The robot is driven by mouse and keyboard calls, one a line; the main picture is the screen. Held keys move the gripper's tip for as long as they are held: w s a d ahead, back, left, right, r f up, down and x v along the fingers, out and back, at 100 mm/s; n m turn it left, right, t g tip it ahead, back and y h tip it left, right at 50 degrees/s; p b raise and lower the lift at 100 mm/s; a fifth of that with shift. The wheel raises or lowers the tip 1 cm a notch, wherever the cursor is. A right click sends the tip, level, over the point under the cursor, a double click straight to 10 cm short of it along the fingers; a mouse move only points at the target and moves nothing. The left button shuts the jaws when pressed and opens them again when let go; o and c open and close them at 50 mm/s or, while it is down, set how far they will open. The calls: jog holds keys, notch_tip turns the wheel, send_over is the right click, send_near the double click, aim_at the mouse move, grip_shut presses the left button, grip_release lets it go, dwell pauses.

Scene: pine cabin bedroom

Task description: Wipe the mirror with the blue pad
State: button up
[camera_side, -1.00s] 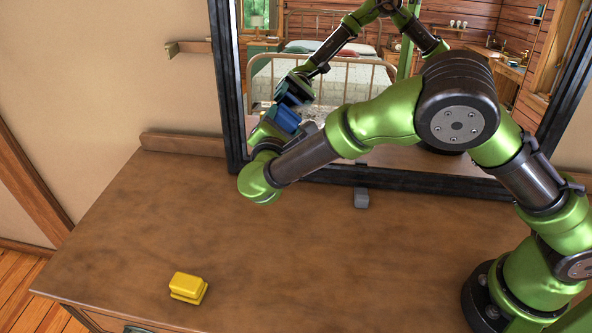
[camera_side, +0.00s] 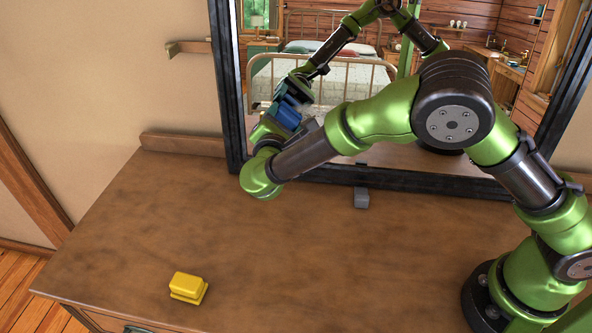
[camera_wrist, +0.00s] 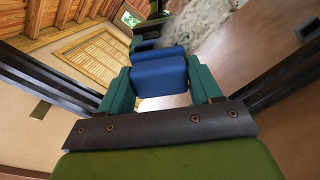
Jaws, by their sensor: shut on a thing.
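The mirror (camera_side: 345,100) leans in a dark frame at the back of the dresser and also shows in the wrist view (camera_wrist: 240,65). My gripper (camera_wrist: 163,82) is shut on the blue pad (camera_wrist: 160,72), with a teal finger on each side of it. In the side view the blue pad (camera_side: 286,117) is in front of the lower left part of the glass, partly hidden by my wrist. Its reflection shows close by, just beyond its edge. I cannot tell whether the pad touches the glass.
A yellow block (camera_side: 188,287) lies on the dresser top (camera_side: 290,260) at the front left. A small grey block (camera_side: 361,198) sits at the mirror's foot. A wooden strip (camera_side: 183,144) stands along the wall. The middle of the dresser top is clear.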

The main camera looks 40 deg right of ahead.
aim_at(304, 115)
jog(key=shift+w+d, duration=0.25)
jog(key=shift+s+d, duration=1.25)
jog(key=shift+s, duration=0.15)
jog(key=shift+s+d, duration=2.65)
jog(key=shift+d, duration=0.2)
jog(key=shift+w+a, duration=3.9)
jog(key=shift+w, duration=0.2)
jog(key=shift+w+a+r, duration=0.1)
